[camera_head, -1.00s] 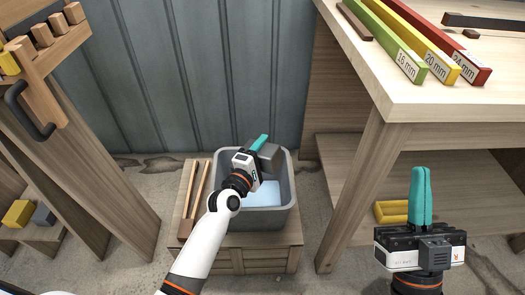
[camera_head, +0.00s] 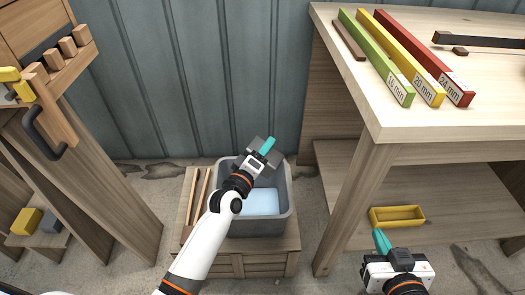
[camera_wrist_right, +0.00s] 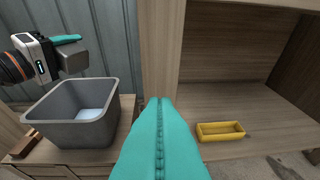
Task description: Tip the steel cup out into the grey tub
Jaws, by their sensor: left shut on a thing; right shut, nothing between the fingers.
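The grey tub (camera_head: 262,228) stands on a low wooden crate, with a pale blue surface showing inside. My left gripper (camera_head: 266,148) is shut on the steel cup (camera_head: 251,149), a dark grey piece partly hidden by the teal fingers, and holds it above the tub's back part. In the right wrist view the cup (camera_wrist_right: 73,61) looks tipped on its side, above the tub (camera_wrist_right: 72,132) and apart from it. I cannot see its mouth or anything pouring. My right gripper (camera_head: 381,241) is shut and empty, at the lower right in front of the shelf.
A workbench (camera_head: 440,122) with green, yellow and red bars stands at the right; a yellow tray (camera_head: 397,221) sits on its lower shelf. Wooden sticks (camera_head: 198,203) lie left of the tub on the crate (camera_head: 258,262). A wooden rack (camera_head: 50,100) stands at the left.

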